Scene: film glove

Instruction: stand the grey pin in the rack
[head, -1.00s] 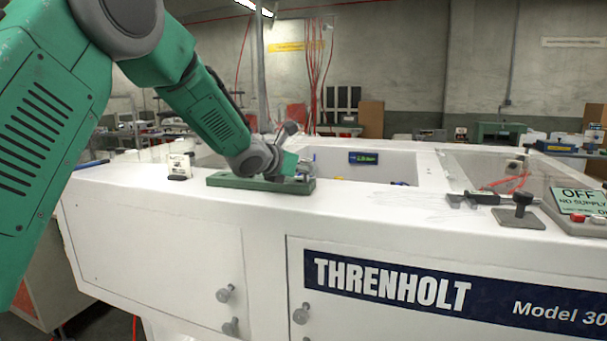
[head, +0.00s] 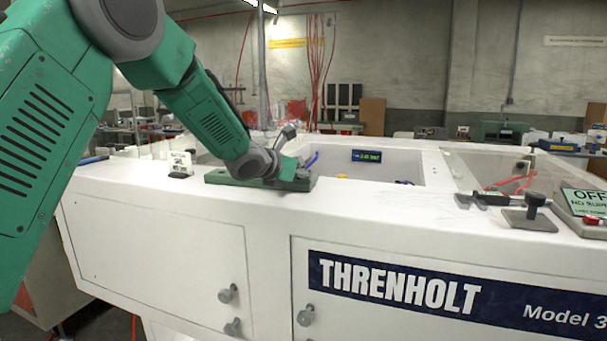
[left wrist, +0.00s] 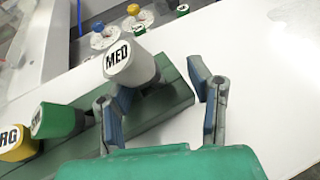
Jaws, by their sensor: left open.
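The grey pin (left wrist: 131,58), with a pale cap marked MED, stands at the green rack (left wrist: 165,106) in the left wrist view. It looks upright in the rack, but its lower end is partly hidden by a finger. My left gripper (left wrist: 161,82) is open, its blue-padded fingers over the rack. The pin is just beyond the left finger; I cannot tell if they touch. A green-capped pin (left wrist: 58,121) and a yellow-capped pin (left wrist: 17,146) stand further along the rack. In the head view the rack (head: 225,180) lies under my left wrist, and the fingers are hard to make out.
The rack lies on a white machine top (head: 400,205). Behind it is an open recess with a small display (head: 366,156). A clamp-like tool (head: 490,198) lies to the right. The top's front strip is clear.

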